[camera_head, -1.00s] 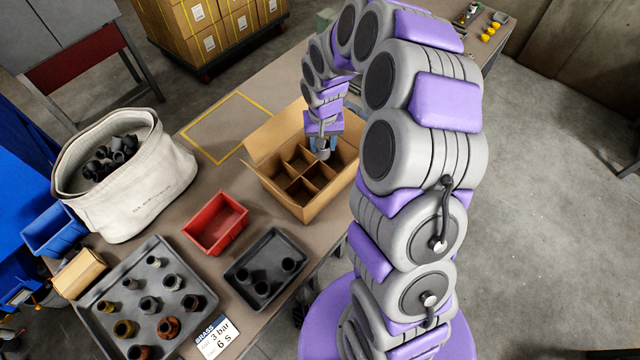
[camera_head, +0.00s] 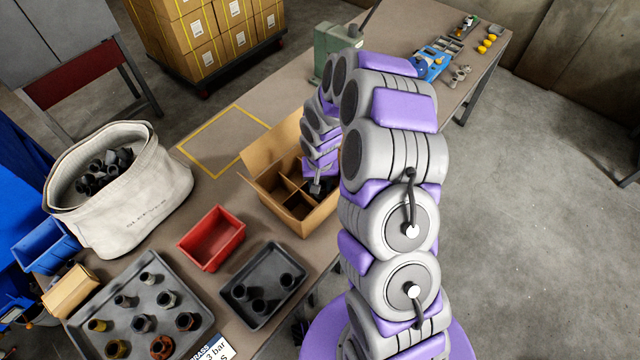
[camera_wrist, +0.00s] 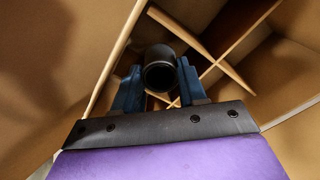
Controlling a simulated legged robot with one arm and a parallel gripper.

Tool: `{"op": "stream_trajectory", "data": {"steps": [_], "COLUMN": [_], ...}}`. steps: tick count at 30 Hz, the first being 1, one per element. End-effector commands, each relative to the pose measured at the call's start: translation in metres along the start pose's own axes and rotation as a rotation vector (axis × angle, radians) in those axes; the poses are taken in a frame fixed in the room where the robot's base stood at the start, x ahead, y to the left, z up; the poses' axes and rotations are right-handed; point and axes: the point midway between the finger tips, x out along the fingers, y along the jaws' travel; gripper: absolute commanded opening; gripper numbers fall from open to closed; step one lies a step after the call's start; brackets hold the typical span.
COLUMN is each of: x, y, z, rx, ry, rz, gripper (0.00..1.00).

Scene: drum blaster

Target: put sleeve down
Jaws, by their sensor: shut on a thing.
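My gripper (camera_head: 315,184) is low over the open cardboard box (camera_head: 273,145), by the far right part of its dividers. In the wrist view, the two blue fingers of my gripper (camera_wrist: 160,88) are shut on a dark round sleeve (camera_wrist: 160,70), its open end facing the camera. The sleeve is between the cardboard dividers (camera_wrist: 230,72) and walls. In the head view the sleeve shows only as a small grey piece below my gripper. Whether it touches the box floor I cannot tell. The compartments that show look empty.
A black tray (camera_head: 287,256) with a few dark sleeves and a red bin (camera_head: 212,238) stand in front of the box. A grey tray (camera_head: 190,288) holds several fittings. A white bag (camera_head: 140,205) of dark parts stands left. A green machine (camera_head: 328,45) is behind.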

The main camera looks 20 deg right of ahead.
Motion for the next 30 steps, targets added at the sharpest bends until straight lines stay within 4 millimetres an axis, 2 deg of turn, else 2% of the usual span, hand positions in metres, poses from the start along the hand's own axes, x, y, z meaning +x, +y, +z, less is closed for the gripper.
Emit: {"op": "stream_trajectory", "data": {"steps": [23,24,27,30], "x": [0.013,0.013,0.013,0.013], "y": [0.000,0.000,0.000,0.000], "z": [0.000,0.000,0.000,0.000], "rx": [-0.001,-0.001,-0.001,-0.001], "ry": [0.003,0.003,0.003,0.002], "rz": [-0.001,-0.001,-0.001,-0.001], "gripper": [0.00,0.42,0.52,0.52]}}
